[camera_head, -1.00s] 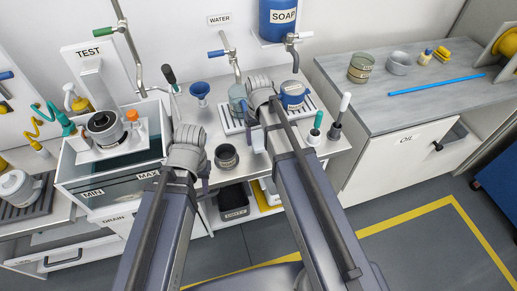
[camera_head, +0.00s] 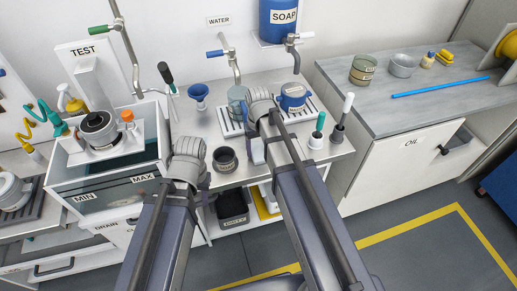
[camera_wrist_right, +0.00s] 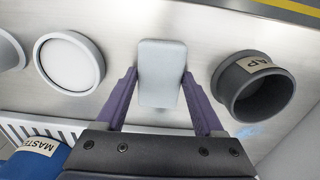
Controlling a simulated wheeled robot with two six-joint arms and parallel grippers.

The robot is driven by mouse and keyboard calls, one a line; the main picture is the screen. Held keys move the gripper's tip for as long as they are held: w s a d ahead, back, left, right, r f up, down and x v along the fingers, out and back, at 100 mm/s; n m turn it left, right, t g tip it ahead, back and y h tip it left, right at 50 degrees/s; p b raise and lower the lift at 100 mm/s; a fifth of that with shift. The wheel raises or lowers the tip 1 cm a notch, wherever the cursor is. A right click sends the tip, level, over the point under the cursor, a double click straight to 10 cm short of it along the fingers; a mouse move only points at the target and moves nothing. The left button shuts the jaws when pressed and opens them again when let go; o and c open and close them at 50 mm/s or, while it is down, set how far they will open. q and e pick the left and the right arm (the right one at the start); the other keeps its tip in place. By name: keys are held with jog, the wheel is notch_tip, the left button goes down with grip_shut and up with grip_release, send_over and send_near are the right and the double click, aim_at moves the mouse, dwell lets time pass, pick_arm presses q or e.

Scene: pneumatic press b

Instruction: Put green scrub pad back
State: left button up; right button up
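I see no clearly green pad in either view. In the right wrist view a pale grey rounded block (camera_wrist_right: 162,72) sits between the fingertips of my right gripper (camera_wrist_right: 160,78), which appear to touch its two sides. Its underside is hidden.
The water tank (camera_head: 108,190) is at left. The grey counter (camera_head: 440,105) has free room.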

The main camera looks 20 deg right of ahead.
aim_at(260, 150)
jog(key=o, duration=0.4)
jog(key=shift+r, duration=0.15)
jog(key=r+p, duration=0.7)
jog(key=p, duration=0.1)
jog(key=shift+w+d+r, duration=0.25)
jog(key=shift+r, duration=0.1)
jog(key=s+a+n, duration=0.1)
jog(key=s+a, duration=0.2)
jog(key=s, duration=0.2)
jog(key=s+a+n, duration=0.1)
jog(key=s+a, duration=0.3)
jog(key=s, duration=0.1)
jog(key=s+a+n+h, duration=0.1)
jog(key=s+a, duration=0.3)
jog(key=s, duration=0.1)
